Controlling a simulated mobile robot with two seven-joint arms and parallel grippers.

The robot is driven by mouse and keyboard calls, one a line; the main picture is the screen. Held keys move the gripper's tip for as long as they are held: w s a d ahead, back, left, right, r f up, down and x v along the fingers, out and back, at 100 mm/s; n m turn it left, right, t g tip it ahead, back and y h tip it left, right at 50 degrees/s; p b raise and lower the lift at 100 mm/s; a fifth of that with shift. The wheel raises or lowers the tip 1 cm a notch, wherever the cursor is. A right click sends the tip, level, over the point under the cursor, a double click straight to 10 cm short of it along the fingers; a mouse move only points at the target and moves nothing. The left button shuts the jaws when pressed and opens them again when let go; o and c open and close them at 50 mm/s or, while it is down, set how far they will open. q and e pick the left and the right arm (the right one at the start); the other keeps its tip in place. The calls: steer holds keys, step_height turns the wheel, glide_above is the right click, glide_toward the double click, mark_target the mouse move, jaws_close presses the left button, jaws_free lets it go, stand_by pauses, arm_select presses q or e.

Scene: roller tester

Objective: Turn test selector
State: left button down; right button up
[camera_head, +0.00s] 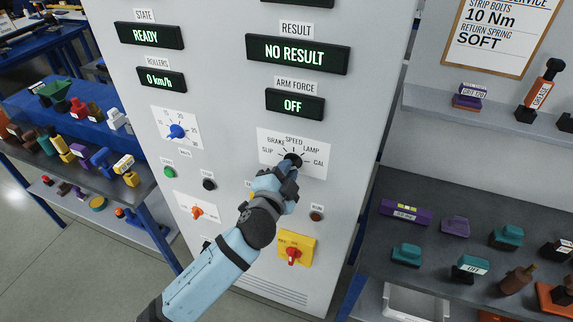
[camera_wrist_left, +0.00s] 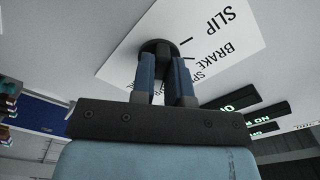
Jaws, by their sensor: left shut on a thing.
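The test selector (camera_head: 293,157) is a black round knob on a white label plate on the grey cabinet. The plate reads SLIP, BRAKE, SPEED, LAMP and CAL around it. My left gripper (camera_head: 289,169) comes from below and is shut on the knob. In the left wrist view, the two blue fingers of my left gripper (camera_wrist_left: 166,62) sit against the knob (camera_wrist_left: 155,47), with SLIP and BRAKE beside it. The fingers partly hide the knob, so I cannot tell which word its pointer faces. My right gripper is not in view.
Displays above read READY, 0 km/h, NO RESULT and OFF (camera_head: 294,104). A blue dial (camera_head: 177,131), a green button (camera_head: 169,172), an orange knob (camera_head: 197,211) and a red switch on a yellow plate (camera_head: 294,253) share the panel. Cluttered shelves (camera_head: 445,231) stand on both sides.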

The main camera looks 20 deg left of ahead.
arm_select(q)
steer(key=shift+r+m+p, duration=0.1)
steer(key=shift+m+p, duration=1)
steer(key=shift+m, duration=1.2)
steer(key=c, duration=1.1)
jaws_free()
steer(key=shift+s+a+b, duration=0.15)
steer(key=shift+s+b, duration=0.7)
steer(key=shift+s, duration=2.65)
steer(key=shift+s+a+b, duration=0.1)
steer(key=shift+s+b, duration=0.75)
steer(key=shift+s, duration=2.6)
